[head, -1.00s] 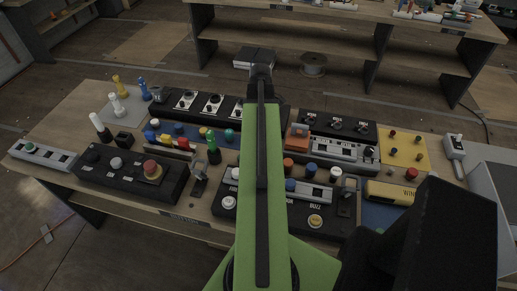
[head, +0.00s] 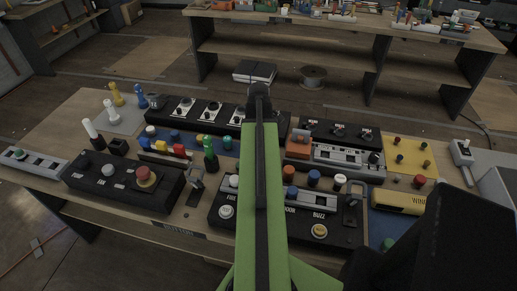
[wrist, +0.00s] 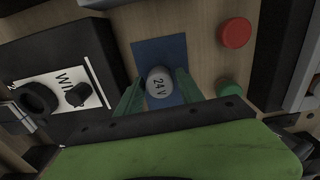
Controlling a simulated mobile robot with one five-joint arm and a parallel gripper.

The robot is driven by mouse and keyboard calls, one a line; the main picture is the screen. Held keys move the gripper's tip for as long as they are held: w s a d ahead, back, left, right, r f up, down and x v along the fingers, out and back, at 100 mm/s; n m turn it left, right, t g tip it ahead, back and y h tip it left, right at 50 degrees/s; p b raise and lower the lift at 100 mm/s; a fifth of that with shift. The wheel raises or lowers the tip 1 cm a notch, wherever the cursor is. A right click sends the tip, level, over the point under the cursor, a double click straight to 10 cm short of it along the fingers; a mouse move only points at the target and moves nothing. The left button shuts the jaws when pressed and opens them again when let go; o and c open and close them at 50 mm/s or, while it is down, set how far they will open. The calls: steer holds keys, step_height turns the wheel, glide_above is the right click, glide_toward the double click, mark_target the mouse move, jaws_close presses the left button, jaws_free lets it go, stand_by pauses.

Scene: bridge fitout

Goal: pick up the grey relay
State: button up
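The grey relay (wrist: 160,84) is a short round cylinder marked "24 V" in the wrist view. It is on or above a blue mat (wrist: 158,48). My gripper (wrist: 160,76) has its two green fingers apart, one on each side of the relay, with a narrow gap showing at each side. In the head view my green arm reaches away over the bench, and it hides the gripper and the relay.
In the wrist view, a red cap (wrist: 235,33) and a green cap (wrist: 229,89) are to the right. A black switch box (wrist: 58,75) is close on the left. In the head view, the crowded bench (head: 62,118) holds several control boxes, such as one with a red button (head: 146,176).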

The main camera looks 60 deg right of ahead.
jaws_close()
steer(key=shift+r+p, duration=0.6)
step_height(320, 180, up, 4)
steer(key=p, duration=0.4)
steer(key=s+r+p, duration=0.5)
steer(key=s, duration=0.6)
steer(key=shift+s+a+r+p, duration=0.15)
steer(key=shift+s+r+p, duration=0.15)
steer(key=shift+r+p, duration=0.1)
